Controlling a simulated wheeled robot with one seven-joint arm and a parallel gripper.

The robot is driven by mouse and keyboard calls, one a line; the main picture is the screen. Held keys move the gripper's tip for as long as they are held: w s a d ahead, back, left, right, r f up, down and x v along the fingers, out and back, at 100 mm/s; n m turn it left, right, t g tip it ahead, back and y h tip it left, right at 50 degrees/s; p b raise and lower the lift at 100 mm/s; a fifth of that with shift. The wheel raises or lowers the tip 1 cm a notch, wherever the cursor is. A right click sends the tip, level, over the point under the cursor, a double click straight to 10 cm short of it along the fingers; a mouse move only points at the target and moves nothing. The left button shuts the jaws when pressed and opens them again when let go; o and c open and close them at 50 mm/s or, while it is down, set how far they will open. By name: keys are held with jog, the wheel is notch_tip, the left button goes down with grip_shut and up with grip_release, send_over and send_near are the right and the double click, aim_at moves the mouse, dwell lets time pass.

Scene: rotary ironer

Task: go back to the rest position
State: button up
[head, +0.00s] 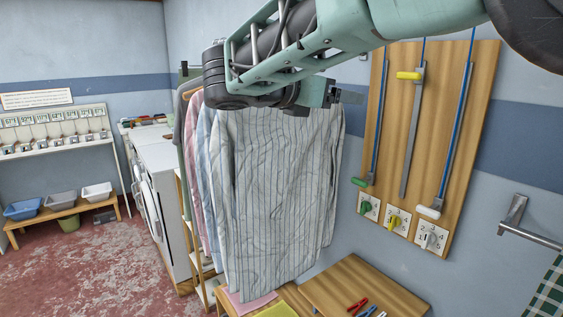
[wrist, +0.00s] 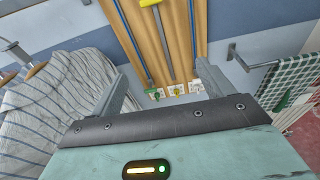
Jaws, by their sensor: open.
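My gripper (head: 340,96) is at the top middle of the head view, in front of the upper part of the hanging shirts and left of the wooden board. In the wrist view its two fingers (wrist: 163,98) stand wide apart with nothing between them. My arm reaches in from the upper right of the head view. A striped shirt (head: 275,190) hangs below and behind the gripper; it also shows at the left of the wrist view (wrist: 45,105). The shirt's top is partly hidden by my arm.
A wooden board (head: 485,110) with sliders and green, yellow and white knobs is on the wall. A towel rail (head: 530,233) is at right. A wooden table (head: 365,290) with clothespegs stands below. Washing machines (head: 165,215) and basins (head: 60,202) are at left. Red floor (head: 80,265) is open there.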

jog(key=s+d+f+m+g+y+b, duration=0.1)
jog(key=s+d+f+m+g+y, duration=0.2)
jog(key=f, duration=0.6)
jog(key=s+d+f+m+g+y+b, duration=0.1)
jog(key=s+f+g+y+b, duration=0.15)
jog(key=s+f, duration=0.4)
jog(key=s+f+m+g+y+b, duration=0.1)
jog(key=s+f+m+y, duration=0.3)
jog(key=s+f, duration=0.5)
jog(key=s+d+f+m+g+y+b, duration=0.1)
jog(key=s+f+m+g+y+b, duration=0.1)
jog(key=s+f+m, duration=0.7)
jog(key=s+g+y, duration=0.1)
jog(key=s+y, duration=0.1)
jog(key=s, duration=0.3)
jog(key=shift+s+f, duration=0.2)
jog(key=shift+s, duration=0.05)
jog(key=shift+d, duration=0.1)
